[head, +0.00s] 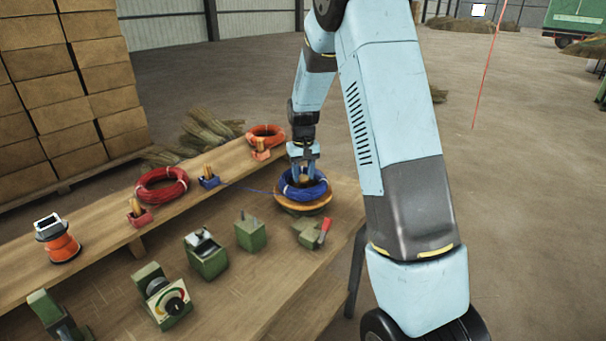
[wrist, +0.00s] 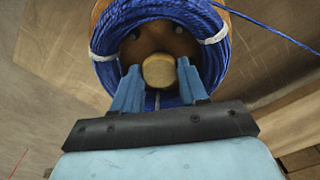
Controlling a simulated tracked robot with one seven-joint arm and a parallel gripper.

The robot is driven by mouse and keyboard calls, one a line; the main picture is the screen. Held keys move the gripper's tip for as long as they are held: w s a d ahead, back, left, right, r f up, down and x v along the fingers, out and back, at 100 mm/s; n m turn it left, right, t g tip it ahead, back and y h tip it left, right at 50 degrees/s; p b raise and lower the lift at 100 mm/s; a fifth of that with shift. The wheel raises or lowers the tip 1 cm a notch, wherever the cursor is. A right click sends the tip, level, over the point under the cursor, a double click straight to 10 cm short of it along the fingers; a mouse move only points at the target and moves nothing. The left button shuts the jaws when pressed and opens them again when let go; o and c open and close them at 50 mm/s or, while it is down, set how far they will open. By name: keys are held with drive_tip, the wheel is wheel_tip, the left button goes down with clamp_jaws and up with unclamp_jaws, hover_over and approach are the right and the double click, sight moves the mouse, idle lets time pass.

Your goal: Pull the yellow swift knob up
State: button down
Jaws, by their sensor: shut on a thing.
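The yellow swift knob (wrist: 159,71) is a round, tan-yellow knob at the middle of the swift in the wrist view. My gripper (wrist: 158,78) is shut on it, with one blue finger on each side. In the head view my gripper (head: 303,172) points down into the blue coil, and the knob is mostly hidden by the fingers there. A coil of blue cord (head: 316,190) lies around the knob on the round wooden swift (head: 290,207). The coil also shows in the wrist view (wrist: 106,40), tied with white bands.
A blue strand runs left from the coil to a blue holder (head: 209,182). Red (head: 162,190) and orange (head: 266,137) coils lie on the raised shelf. Green devices, including one with a red handle (head: 324,229), stand on the bench left and in front of the swift.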

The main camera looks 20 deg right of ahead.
sight(303, 177)
wheel_tip(303, 177, up, 2)
drive_tip(key=shift+r, duration=0.2)
drive_tip(key=c, duration=0.6)
unclamp_jaws()
wheel_tip(303, 177, up, 14)
drive_tip(key=shift+f, duration=0.15)
